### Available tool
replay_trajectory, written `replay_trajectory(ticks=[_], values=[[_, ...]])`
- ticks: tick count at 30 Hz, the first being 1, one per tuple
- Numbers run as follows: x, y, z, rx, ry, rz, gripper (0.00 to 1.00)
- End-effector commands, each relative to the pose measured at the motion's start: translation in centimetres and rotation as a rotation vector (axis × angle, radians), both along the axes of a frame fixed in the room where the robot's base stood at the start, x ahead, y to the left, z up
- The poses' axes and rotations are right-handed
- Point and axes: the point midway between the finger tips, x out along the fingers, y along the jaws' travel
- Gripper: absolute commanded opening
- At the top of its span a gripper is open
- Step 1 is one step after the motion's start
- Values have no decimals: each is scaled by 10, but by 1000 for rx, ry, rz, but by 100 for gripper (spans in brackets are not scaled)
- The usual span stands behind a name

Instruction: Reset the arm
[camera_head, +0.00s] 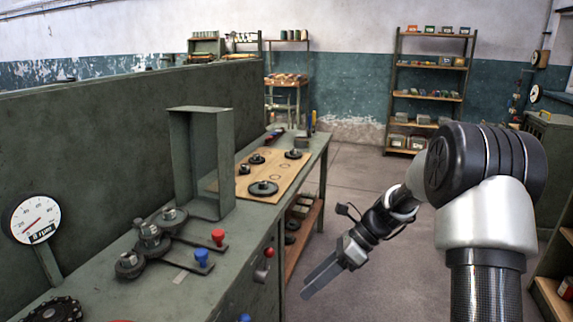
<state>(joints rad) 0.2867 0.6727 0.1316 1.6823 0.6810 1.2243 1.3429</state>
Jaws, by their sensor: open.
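My arm stands at the right of the head view, with its large dark joint and white link near the camera. The arm reaches left and down from there. My gripper (322,279) is at its end, over the floor just right of the green workbench (190,275). Its fingers point down and to the left. It is open, with nothing seen between the fingers. It looks apart from the bench, though the exact gap is hard to tell.
On the bench are an upright green frame (176,160), a board (291,172) with dark round parts, red (218,236) and blue (201,256) knobs, and a dial gauge (35,218). Shelves (393,90) stand at the back. The floor (350,180) between is clear.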

Motion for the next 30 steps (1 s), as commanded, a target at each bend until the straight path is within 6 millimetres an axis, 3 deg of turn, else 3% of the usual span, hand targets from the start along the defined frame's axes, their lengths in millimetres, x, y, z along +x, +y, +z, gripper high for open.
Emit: replay_trajectory(ticks=[1,6,15,21,30], values=[[-12,-1,23,-50,-98,88,47],[-55,-11,78,-207,-397,402,47],[-141,-37,149,-486,-839,995,47],[-186,-54,169,-639,-1022,1327,47],[-224,-72,177,-800,-1159,1665,47]])
